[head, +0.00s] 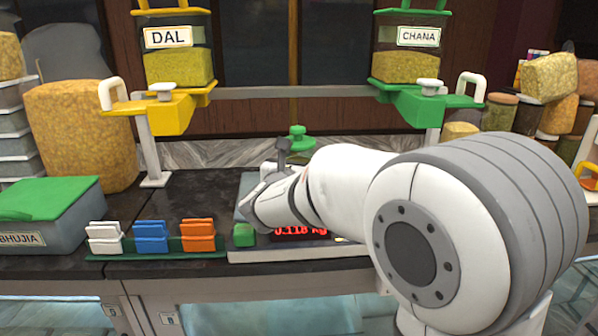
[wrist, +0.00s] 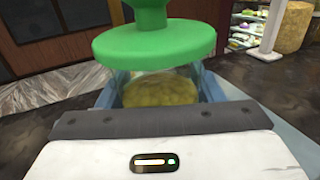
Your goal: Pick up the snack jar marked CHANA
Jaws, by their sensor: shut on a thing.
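A jar with a round green knobbed lid (wrist: 153,45) stands in front of my wrist camera. Its clear body shows yellowish contents (wrist: 160,92). My gripper (wrist: 160,103) is shut on this jar below the lid. In the head view the green lid (head: 297,143) shows just beyond my gripper (head: 283,170), over the scale area. My gripper and arm hide the jar's body there. No label on the jar is visible in either view. A CHANA sign (head: 418,37) is on the green dispenser at the upper right.
The scale (head: 270,255) reads 0.118 kg. A yellow DAL dispenser (head: 180,67) stands at the left. White, blue and orange clips (head: 150,236) line the counter front. A green-lidded BHUJIA box (head: 45,200) is at the far left. Several jars and bags crowd the right.

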